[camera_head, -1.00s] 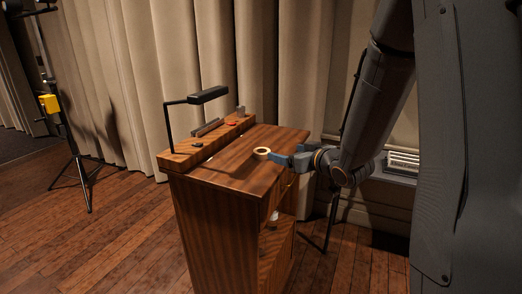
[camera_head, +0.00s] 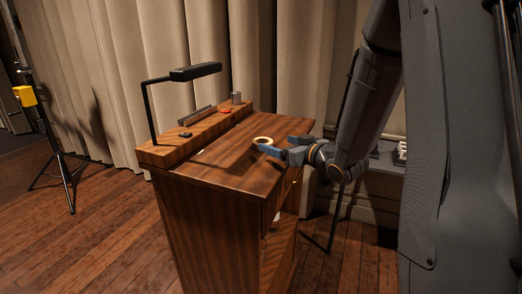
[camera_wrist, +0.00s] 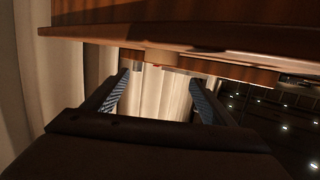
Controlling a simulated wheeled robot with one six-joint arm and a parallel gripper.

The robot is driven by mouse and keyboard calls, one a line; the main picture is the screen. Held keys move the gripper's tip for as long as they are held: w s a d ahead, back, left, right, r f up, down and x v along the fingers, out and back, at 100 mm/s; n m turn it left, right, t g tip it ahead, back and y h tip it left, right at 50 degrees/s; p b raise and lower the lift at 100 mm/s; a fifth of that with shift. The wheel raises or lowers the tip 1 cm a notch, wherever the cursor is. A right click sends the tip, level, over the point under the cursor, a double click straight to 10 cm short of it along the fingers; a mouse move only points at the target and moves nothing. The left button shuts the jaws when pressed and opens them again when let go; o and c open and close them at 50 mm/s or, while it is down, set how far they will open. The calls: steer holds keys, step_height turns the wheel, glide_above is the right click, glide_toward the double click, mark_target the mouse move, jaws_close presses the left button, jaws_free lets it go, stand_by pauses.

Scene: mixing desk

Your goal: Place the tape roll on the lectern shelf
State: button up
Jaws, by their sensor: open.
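The tape roll (camera_head: 256,140), a pale tan ring, appears to lie flat on the dark wooden top of the lectern (camera_head: 226,166), near its right side. My gripper (camera_head: 279,146) is open just right of the roll, its blue-grey fingers spread and the nearer fingertip close to the ring. Whether they touch is unclear. In the wrist view my two fingers (camera_wrist: 158,92) are apart with nothing between them, and the lectern's wooden edge (camera_wrist: 105,36) crosses above. The lectern's right side has an open recess, mostly hidden.
A black desk lamp (camera_head: 195,72) stands on the lectern's raised back ledge (camera_head: 170,153). A grey cup (camera_head: 236,98), a red item (camera_head: 224,110) and a small dark item (camera_head: 185,134) are also there. A yellow-topped tripod (camera_head: 62,165) stands left. The lectern top's middle is clear.

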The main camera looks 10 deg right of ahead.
mark_target(260, 140)
steer(key=shift+w+f, duration=0.25)
steer(key=shift+f, duration=0.15)
steer(key=shift+x, duration=1.15)
steer(key=shift+p+x, duration=1.25)
steer(key=shift+x, duration=1.45)
steer(key=shift+s+a+f, duration=0.1)
steer(key=shift+f, duration=0.05)
steer(key=c, duration=1.3)
steer(key=shift+o, duration=0.2)
